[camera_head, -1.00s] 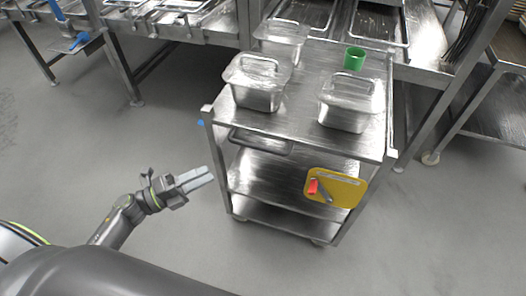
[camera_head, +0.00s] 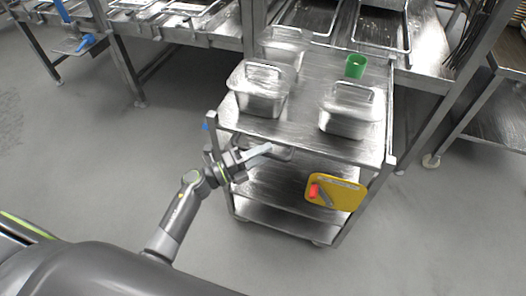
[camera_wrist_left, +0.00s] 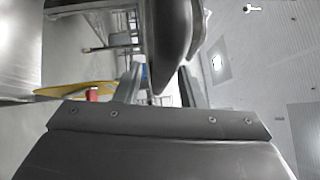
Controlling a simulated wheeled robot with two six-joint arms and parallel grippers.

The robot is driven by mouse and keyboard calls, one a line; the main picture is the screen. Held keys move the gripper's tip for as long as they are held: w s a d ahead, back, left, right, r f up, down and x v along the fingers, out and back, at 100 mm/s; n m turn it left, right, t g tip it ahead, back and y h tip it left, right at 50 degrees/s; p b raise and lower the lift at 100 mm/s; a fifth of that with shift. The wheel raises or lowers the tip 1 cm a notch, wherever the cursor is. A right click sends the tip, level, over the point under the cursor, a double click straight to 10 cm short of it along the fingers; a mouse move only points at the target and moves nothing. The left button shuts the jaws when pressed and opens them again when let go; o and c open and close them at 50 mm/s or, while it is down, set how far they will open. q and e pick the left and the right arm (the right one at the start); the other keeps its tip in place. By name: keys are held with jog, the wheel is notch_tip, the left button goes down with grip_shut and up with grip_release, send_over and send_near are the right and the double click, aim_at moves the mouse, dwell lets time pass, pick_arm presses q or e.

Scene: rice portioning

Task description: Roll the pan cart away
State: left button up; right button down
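The steel pan cart (camera_head: 300,120) stands in the middle of the head view, with lidded pans (camera_head: 262,92) (camera_head: 350,108) on its top. A bar-like handle (camera_head: 282,153) shows below the top's front edge. My left gripper (camera_head: 262,152) is at this handle, partly overlapping it in the head view. In the left wrist view, the fingers (camera_wrist_left: 160,88) are apart, and a dark rounded shape runs between them, perhaps the handle. I cannot tell whether they touch it. My right gripper is not in view.
A green cup (camera_head: 356,66) stands on the cart top. A yellow board (camera_head: 350,194) with a red-handled tool hangs at its front right. Steel tables (camera_head: 210,38) stand behind and a steel rack (camera_head: 495,110) to the right. The floor (camera_head: 90,170) at left is clear.

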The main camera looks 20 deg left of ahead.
pick_arm(q)
jog(key=shift+w+d, duration=0.1)
grip_shut()
jog(key=shift+d, duration=0.1)
dwell(0.4)
